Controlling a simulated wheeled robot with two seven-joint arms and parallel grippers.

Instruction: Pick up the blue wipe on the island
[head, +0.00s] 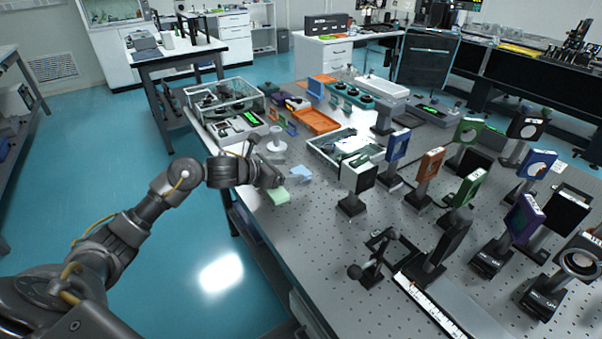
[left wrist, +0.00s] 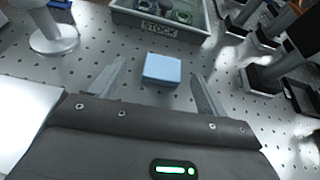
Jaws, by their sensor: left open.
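The blue wipe (head: 300,173) lies flat on the perforated top of the island (head: 290,235), near its left edge. It also shows in the left wrist view as a light blue block (left wrist: 162,68). My left gripper (head: 277,178) is open and empty, just left of the blue wipe in the head view. In the left wrist view the gripper's two fingers (left wrist: 158,72) stand apart, with the blue wipe ahead between their tips and touching neither. My right gripper is not in view.
A white round stand (head: 277,146) is behind the gripper, and a tray marked STOCK (left wrist: 160,27) is beyond the wipe. Several optic mounts on posts, including a black one (head: 357,178), stand to the right. The top close around the wipe is clear.

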